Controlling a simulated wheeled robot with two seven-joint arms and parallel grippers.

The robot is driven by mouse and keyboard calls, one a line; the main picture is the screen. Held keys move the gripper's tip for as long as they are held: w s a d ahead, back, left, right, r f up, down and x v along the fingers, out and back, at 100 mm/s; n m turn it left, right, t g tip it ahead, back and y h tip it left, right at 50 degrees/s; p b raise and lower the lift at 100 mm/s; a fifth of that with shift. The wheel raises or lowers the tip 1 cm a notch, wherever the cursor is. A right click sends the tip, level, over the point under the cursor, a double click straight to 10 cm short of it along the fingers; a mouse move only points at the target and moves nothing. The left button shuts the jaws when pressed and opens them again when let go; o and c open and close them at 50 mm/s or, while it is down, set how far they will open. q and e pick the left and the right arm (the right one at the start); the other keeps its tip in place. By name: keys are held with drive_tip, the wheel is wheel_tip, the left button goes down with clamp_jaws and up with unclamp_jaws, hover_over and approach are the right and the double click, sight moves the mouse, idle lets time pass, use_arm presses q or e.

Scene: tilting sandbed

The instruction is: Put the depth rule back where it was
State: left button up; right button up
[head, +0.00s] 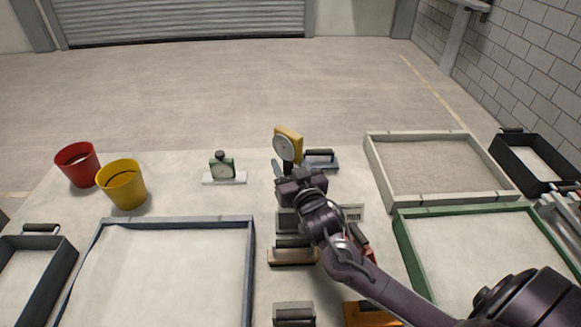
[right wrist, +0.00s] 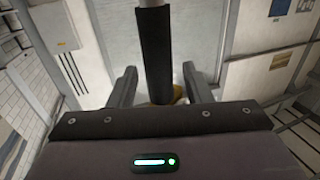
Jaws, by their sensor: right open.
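My right gripper (head: 286,178) is over the middle of the table, just in front of a yellow instrument with a round dial (head: 290,143). In the right wrist view the two fingers of this gripper (right wrist: 160,88) stand apart, and a dark upright bar (right wrist: 155,45) shows between them; whether it touches them I cannot tell. A bit of yellow (right wrist: 180,92) shows low behind the bar. A small pale plate with dark marks (head: 351,212) lies right of my wrist. I cannot tell for certain which thing is the depth rule. My left gripper is out of view.
A green dial gauge (head: 221,168) stands on a white base. Red (head: 77,164) and yellow (head: 122,184) buckets are at left. A dark-handled float (head: 321,158) lies behind my gripper. Sand trays with grey (head: 250,270), pale (head: 375,165) and green (head: 405,245) rims flank several black-topped tools.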

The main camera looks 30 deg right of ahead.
drive_tip(key=s+a+b, duration=0.1)
drive_tip(key=s+b, duration=0.1)
drive_tip(key=s, duration=1)
drive_tip(key=shift+a+r+b, duration=0.15)
drive_tip(key=shift+a+b, duration=0.15)
